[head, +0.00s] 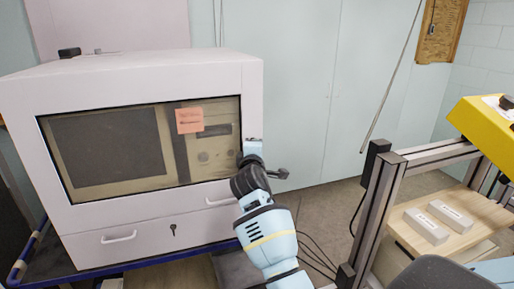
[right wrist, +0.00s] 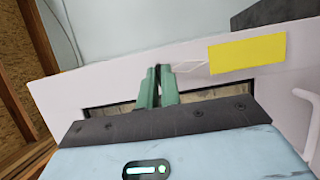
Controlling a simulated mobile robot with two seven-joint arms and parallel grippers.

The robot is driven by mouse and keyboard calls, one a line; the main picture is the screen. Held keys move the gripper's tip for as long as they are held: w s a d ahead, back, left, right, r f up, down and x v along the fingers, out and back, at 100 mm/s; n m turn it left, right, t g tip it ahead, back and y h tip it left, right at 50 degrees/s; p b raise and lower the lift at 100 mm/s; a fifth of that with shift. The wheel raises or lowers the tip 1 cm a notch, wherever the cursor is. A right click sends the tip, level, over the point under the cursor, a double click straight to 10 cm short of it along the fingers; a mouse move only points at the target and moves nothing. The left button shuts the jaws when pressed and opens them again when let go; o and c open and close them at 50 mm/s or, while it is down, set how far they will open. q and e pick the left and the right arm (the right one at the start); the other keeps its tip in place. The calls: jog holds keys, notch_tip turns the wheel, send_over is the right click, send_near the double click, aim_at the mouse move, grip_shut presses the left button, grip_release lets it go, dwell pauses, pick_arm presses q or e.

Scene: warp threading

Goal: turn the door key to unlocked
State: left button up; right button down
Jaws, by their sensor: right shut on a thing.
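The white cabinet (head: 258,100) has a large windowed door in the head view. My right gripper (head: 250,150) is at the right edge of that door, and its arm covers part of the frame. In the right wrist view its green fingers (right wrist: 159,88) are closed together against the white front panel (right wrist: 60,95). They are shut on a small dark thing, taken to be the door key, mostly hidden between the fingertips. Which way the key points cannot be told. My left gripper is not in view.
A drawer key (head: 173,229) and drawer handle (head: 119,238) are on the lower front. A door handle (head: 220,201) is near my right arm. A pink note (head: 189,120) is on the window. An aluminium frame (head: 383,205) and wooden board (head: 480,215) stand at right.

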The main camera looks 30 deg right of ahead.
dwell(0.4)
jog(key=c, duration=1.6)
grip_release()
jog(key=v, duration=0.8)
jog(key=shift+d, duration=0.1)
